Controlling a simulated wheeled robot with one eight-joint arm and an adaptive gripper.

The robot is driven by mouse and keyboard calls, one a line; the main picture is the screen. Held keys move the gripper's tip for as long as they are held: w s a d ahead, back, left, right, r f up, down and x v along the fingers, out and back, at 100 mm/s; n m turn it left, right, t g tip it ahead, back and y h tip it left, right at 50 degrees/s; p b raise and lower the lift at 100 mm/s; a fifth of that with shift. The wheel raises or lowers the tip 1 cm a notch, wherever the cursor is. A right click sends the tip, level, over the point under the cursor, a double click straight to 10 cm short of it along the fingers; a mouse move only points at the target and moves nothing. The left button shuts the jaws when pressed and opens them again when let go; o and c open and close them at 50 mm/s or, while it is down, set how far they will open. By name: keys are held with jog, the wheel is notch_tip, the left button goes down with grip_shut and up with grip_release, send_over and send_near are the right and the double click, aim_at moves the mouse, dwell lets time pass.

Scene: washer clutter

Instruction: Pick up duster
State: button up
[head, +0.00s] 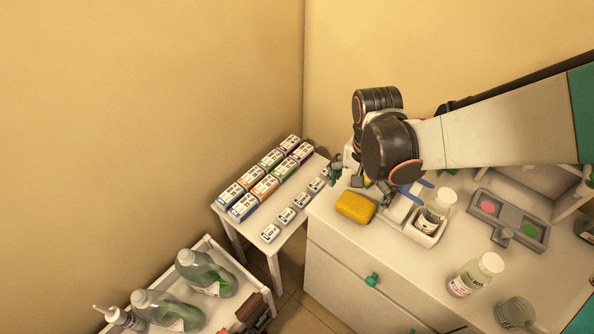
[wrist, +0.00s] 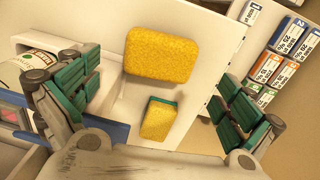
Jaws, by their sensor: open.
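In the wrist view, my gripper (wrist: 158,103) is open, with its green-padded fingers wide apart. Between them, a small yellow block with a green edge (wrist: 157,121) lies on the white top; it may be the duster, but I cannot be sure. A larger yellow sponge (wrist: 162,53) lies above it in that view. In the head view, my gripper (head: 361,181) is over the counter's back left corner, beside the yellow sponge (head: 356,206). The small block is mostly hidden there by my gripper. Neither yellow thing is held.
A white tray with a bottle (head: 437,206) and a blue item (head: 411,195) stand right of my gripper. A grey holder (head: 509,219) and more bottles (head: 476,273) are farther right. Several labelled boxes (head: 265,187) fill the left side table. The counter's front left is clear.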

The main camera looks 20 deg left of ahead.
aim_at(356, 203)
jog(key=shift+s+f+b, duration=0.1)
jog(key=shift+f+b, duration=1.75)
jog(key=shift+f, duration=0.9)
jog(key=shift+d+r, duration=0.1)
jog(key=c, duration=1.1)
